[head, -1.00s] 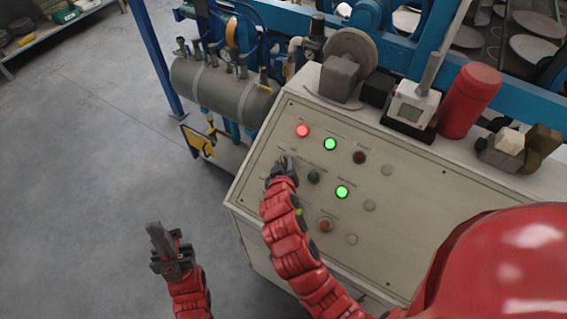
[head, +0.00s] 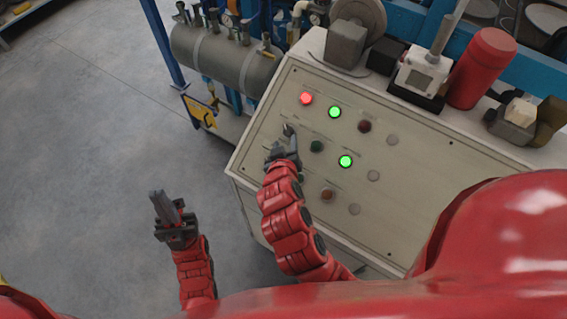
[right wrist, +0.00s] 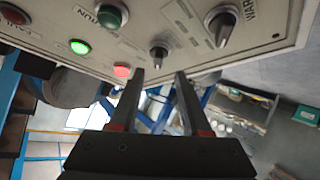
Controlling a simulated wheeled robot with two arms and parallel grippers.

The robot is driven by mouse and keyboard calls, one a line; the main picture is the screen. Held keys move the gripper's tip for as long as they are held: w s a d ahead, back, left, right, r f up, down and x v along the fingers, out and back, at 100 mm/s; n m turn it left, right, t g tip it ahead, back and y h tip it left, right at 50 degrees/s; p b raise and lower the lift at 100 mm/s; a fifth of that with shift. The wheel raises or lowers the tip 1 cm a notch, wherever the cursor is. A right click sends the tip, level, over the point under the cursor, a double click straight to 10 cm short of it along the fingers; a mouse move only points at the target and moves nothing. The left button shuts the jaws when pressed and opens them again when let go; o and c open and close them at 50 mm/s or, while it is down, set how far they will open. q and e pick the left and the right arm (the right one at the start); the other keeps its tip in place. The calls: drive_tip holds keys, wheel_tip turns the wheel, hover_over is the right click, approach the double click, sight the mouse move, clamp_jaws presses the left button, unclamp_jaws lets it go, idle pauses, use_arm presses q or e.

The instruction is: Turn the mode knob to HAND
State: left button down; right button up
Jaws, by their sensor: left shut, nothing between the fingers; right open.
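The sloping beige control panel (head: 400,200) carries lit lamps and dark buttons. A small dark knob (head: 288,130) is on its left part, just beyond my right gripper (head: 283,148). In the right wrist view this knob (right wrist: 158,56) lies ahead of and between the fingertips of my open right gripper (right wrist: 160,74), with a visible gap to each finger. The labels are too small or cut off to tell the knob's setting. My left gripper (head: 165,208) is shut and empty, left of the panel over the floor.
A red lamp (head: 306,98) and green lamps (head: 335,112) are lit near the knob. A red cylinder (head: 482,68) and several blocks stand on the panel's top ledge. A grey tank (head: 225,55) is behind left. The floor at left is clear.

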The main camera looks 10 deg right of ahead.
drive_tip(key=p+v, duration=0.7)
drive_tip(key=v, duration=0.3)
drive_tip(key=shift+s+r+p, duration=0.2)
drive_tip(key=shift+r+p, duration=0.05)
drive_tip(key=shift+p, duration=0.1)
drive_tip(key=shift+s+f, duration=0.1)
